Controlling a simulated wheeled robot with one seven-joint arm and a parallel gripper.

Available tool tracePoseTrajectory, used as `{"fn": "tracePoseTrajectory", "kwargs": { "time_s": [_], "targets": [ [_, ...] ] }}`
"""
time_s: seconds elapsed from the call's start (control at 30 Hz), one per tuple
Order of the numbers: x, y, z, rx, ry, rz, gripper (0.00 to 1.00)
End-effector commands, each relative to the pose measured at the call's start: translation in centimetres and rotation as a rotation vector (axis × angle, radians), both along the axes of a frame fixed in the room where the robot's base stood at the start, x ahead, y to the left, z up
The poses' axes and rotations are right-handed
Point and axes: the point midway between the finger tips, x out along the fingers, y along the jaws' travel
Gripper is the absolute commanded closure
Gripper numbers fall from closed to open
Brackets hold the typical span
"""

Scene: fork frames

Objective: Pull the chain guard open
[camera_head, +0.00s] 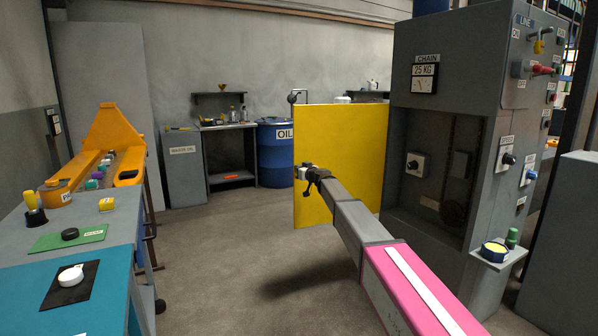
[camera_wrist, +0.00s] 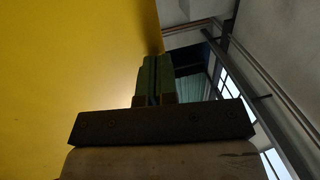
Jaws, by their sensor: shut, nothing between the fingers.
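The chain guard (camera_head: 345,150) is a flat yellow panel. It stands swung out from the grey chain machine (camera_head: 400,40), and the dark recess with the chain (camera_head: 452,165) is exposed to its right. My gripper (camera_head: 302,174) is at the guard's left edge, about mid-height, on the near side. In the wrist view the green-padded fingers (camera_wrist: 153,78) are pressed together with nothing between them. The guard's yellow face (camera_wrist: 70,80) fills the left of that view, close beside the fingers. I cannot tell whether they touch it. No handle is clearly visible.
A blue oil drum (camera_head: 274,153) and a workbench (camera_head: 228,140) stand behind the guard. A teal table (camera_head: 95,280) and an orange chute (camera_head: 105,150) are at the left. A small shelf (camera_head: 499,254) juts from the machine's front. The floor (camera_head: 235,240) left of the guard is clear.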

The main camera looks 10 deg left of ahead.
Motion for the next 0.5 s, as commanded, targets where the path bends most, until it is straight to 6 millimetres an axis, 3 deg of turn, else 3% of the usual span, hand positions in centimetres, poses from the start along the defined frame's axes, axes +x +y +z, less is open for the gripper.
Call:
{"fn": "tracePoseTrajectory", "kwargs": {
  "time_s": [0.27,0.5],
  "targets": [
    [-0.7,-0.6,0.0,0.000,0.000,0.000,1.00],
    [-3.4,-2.9,0.0,0.000,0.000,-0.002,1.00]
  ]
}}
